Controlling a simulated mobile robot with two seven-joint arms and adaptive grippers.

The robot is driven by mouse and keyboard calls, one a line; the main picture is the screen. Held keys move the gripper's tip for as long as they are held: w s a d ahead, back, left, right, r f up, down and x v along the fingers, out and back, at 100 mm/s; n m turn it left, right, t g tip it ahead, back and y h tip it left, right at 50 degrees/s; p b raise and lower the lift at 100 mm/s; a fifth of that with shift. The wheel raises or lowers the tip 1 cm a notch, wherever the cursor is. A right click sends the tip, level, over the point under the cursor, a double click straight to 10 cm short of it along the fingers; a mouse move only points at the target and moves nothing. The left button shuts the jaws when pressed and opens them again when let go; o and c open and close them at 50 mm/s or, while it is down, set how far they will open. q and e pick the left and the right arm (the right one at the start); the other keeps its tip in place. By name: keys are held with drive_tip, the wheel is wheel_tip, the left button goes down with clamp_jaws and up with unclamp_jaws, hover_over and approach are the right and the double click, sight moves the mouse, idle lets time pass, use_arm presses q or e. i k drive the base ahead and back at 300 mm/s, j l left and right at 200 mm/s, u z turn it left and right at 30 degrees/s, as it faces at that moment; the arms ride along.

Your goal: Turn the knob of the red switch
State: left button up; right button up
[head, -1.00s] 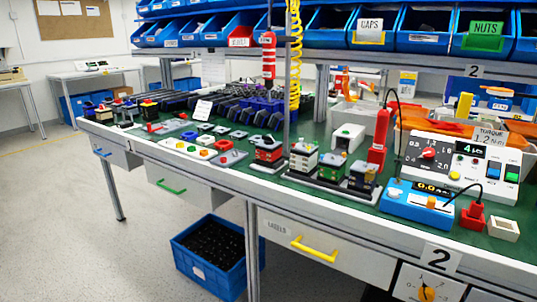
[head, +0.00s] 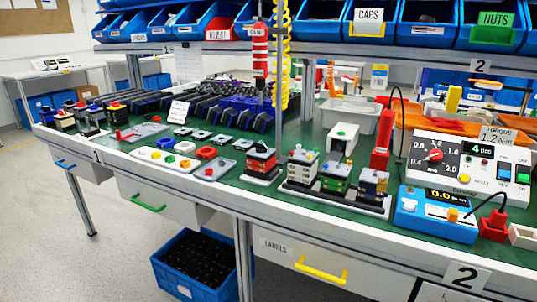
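A small switch block with a red upper part (head: 260,158) stands on a small base on the green bench top, near the front edge and left of centre. It has a dark knob-like piece on top, too small to read its setting. I cannot tell for sure which block is the task's red switch. Neither of my grippers is in view.
A red screwdriver (head: 259,50) and yellow coiled cable (head: 281,60) hang above the bench. A white torque unit (head: 470,165) with a red dial and a blue meter (head: 435,212) stand right. Button plates (head: 180,160) lie left. A blue crate (head: 200,265) is on the floor.

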sight(260, 149)
drive_tip(key=i+j+z, duration=0.35)
drive_tip(key=j, duration=0.3)
drive_tip(key=i+j+z, duration=0.15)
drive_tip(key=i+j, duration=0.1)
drive_tip(key=j, duration=0.1)
